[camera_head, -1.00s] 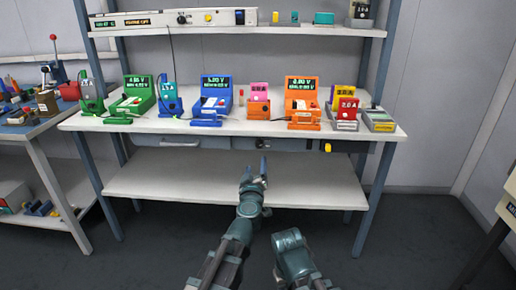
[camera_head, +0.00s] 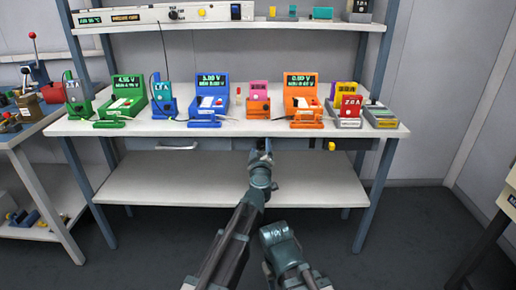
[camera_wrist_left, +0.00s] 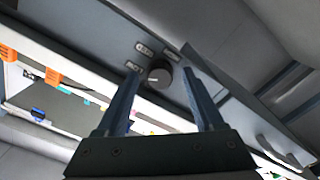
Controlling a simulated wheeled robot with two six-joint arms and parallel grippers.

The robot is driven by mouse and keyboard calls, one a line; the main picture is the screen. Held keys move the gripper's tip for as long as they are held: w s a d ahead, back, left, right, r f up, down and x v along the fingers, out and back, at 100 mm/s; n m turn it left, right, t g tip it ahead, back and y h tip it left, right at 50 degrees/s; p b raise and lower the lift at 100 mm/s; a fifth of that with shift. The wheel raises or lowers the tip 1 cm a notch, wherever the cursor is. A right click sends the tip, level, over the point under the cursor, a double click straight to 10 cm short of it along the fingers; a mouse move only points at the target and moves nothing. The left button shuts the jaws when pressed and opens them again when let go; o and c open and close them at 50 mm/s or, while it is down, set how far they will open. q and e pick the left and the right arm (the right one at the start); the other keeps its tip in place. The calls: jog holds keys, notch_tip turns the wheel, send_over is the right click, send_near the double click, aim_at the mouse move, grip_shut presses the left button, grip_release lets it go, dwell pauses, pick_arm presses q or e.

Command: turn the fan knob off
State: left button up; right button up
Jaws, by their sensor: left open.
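My left gripper (camera_head: 262,150) reaches up to the front edge of the workbench in the head view. In the left wrist view my left gripper (camera_wrist_left: 158,80) is open, its two fingers on either side of a round dark knob (camera_wrist_left: 158,77) with a pale pointer mark. The knob sits on a grey panel beside small label plates whose text I cannot read surely. I cannot tell whether the fingers touch the knob. In the head view the gripper hides this spot. My right gripper is not in view; only part of my right arm shows.
The workbench (camera_head: 225,128) holds a blue tester (camera_head: 212,95), an orange tester (camera_head: 301,95) and a green tester (camera_head: 130,95). A yellow knob (camera_head: 332,146) sits under the front edge, right of my gripper. A lower shelf (camera_head: 150,185) is bare.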

pick_arm(q)
grip_shut()
dwell(0.4)
jog(key=n, duration=0.5)
jog(key=shift+n, duration=0.4)
jog(key=n, duration=0.5)
jog(key=shift+n, duration=0.7)
